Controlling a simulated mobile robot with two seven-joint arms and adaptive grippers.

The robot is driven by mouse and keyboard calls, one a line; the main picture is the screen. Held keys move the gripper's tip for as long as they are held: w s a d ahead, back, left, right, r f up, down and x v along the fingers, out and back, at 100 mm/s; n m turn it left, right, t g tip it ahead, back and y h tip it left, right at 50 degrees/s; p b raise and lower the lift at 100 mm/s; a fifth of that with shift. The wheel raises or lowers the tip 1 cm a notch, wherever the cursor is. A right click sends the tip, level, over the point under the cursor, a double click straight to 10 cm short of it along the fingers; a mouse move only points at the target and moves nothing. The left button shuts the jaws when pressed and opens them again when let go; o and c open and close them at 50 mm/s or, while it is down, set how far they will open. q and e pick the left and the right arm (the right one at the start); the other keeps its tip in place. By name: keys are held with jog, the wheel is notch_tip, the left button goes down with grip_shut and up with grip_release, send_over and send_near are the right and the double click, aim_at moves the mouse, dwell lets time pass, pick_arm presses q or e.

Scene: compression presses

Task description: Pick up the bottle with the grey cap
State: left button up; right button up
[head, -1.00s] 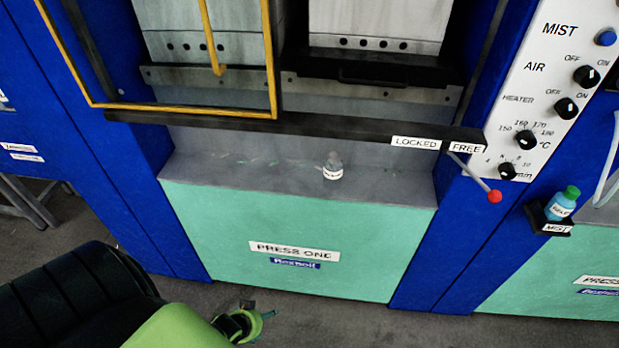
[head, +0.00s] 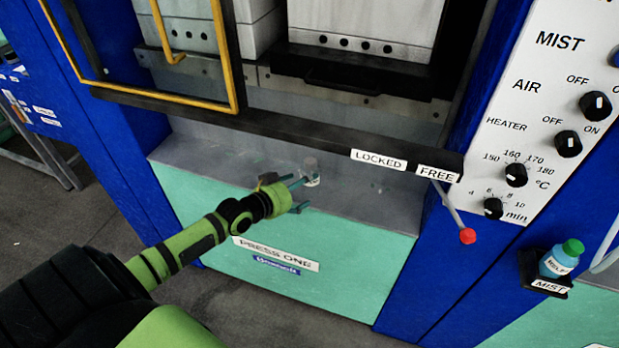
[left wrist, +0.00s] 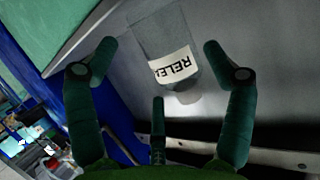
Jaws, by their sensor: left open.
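The bottle with the grey cap (head: 310,166) stands on the grey ledge (head: 370,195) below the press opening. In the left wrist view the bottle (left wrist: 165,42) is clear with a white label reading "RELE…", and its grey cap end points down in the picture. My left gripper (head: 302,194) is open just in front of the bottle, with its fingertips near the bottle's side and partly covering it. In the left wrist view its fingers spread to either side of the bottle, with a third finger below; I cannot tell whether any touches. My right gripper is not in view.
A dark bar with LOCKED and FREE labels (head: 379,159) runs above the ledge. A red-knobbed lever (head: 467,236) hangs at its right end. A blue-green bottle with a green cap (head: 560,258) sits in a black MIST holder (head: 530,273) at right. The ledge right of the bottle is clear.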

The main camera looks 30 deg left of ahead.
aim_at(308, 184)
pick_arm(q)
jog(key=shift+x, duration=1.55)
jog(key=shift+r, duration=0.1)
jog(key=c, duration=0.9)
jog(key=shift+o, duration=0.2)
jog(key=shift+s, duration=0.1)
